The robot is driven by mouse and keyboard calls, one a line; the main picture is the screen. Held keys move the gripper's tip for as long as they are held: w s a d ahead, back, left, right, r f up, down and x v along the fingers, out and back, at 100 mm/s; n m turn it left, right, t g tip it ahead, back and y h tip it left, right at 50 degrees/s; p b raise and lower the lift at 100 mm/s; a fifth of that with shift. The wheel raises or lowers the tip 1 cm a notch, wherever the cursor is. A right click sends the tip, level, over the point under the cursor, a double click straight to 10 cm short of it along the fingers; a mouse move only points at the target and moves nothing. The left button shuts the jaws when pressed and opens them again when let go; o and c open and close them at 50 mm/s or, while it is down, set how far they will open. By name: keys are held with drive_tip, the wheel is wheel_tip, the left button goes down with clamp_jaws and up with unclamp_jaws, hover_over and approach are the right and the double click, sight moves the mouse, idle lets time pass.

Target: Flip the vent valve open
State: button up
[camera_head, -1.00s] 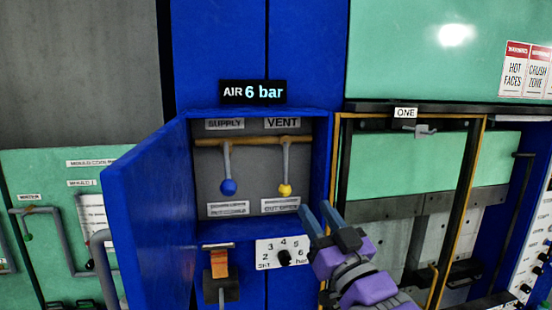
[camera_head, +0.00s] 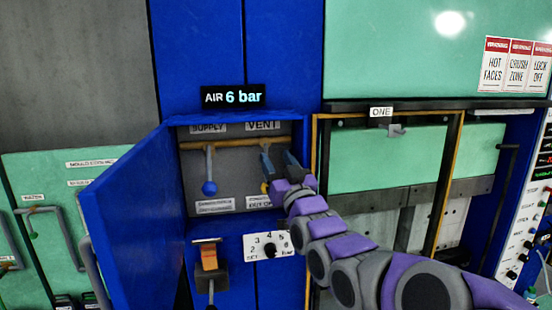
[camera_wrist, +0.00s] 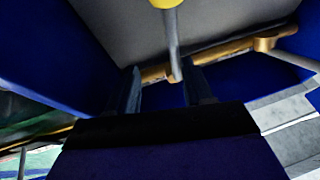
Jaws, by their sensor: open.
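The vent valve has a grey lever with a yellow knob (camera_head: 265,188), hanging down from the brass pipe (camera_head: 225,145) under the VENT label. My gripper (camera_head: 277,158) is inside the open blue cabinet in front of this lever and hides most of it. Its jaws are open. In the wrist view the grey lever (camera_wrist: 171,40) runs from the yellow knob (camera_wrist: 165,3) to the pipe (camera_wrist: 238,48), and its pipe end appears between my two fingers (camera_wrist: 160,90). I cannot tell whether a finger touches it.
The supply lever with a blue knob (camera_head: 209,188) hangs close by on the left. The open cabinet door (camera_head: 128,225) stands on the left side. A pressure dial (camera_head: 269,250) and an orange-topped device (camera_head: 209,258) sit below. The display (camera_head: 233,97) reads AIR 6 bar.

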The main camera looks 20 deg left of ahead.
sight(263, 184)
drive_tip(key=a, duration=0.1)
drive_tip(key=w+a, duration=0.1)
drive_tip(key=a, duration=0.1)
drive_tip(key=a+f, duration=0.1)
drive_tip(key=shift+w+a, duration=0.2)
drive_tip(key=shift+a, duration=0.05)
drive_tip(key=shift+s+a+r, duration=0.1)
drive_tip(key=shift+s+a, duration=0.1)
drive_tip(key=shift+s, duration=0.05)
drive_tip(key=shift+w+d, duration=0.2)
drive_tip(key=shift+d, duration=0.1)
drive_tip(key=shift+c, duration=0.8)
drive_tip(key=shift+s+d+r, duration=0.1)
drive_tip(key=shift+d, duration=0.6)
drive_tip(key=c, duration=0.3)
drive_tip(key=shift+s+r, duration=0.1)
drive_tip(key=shift+s, duration=0.1)
clamp_jaws()
drive_tip(key=shift+w+a, duration=0.1)
drive_tip(key=shift+a, duration=0.05)
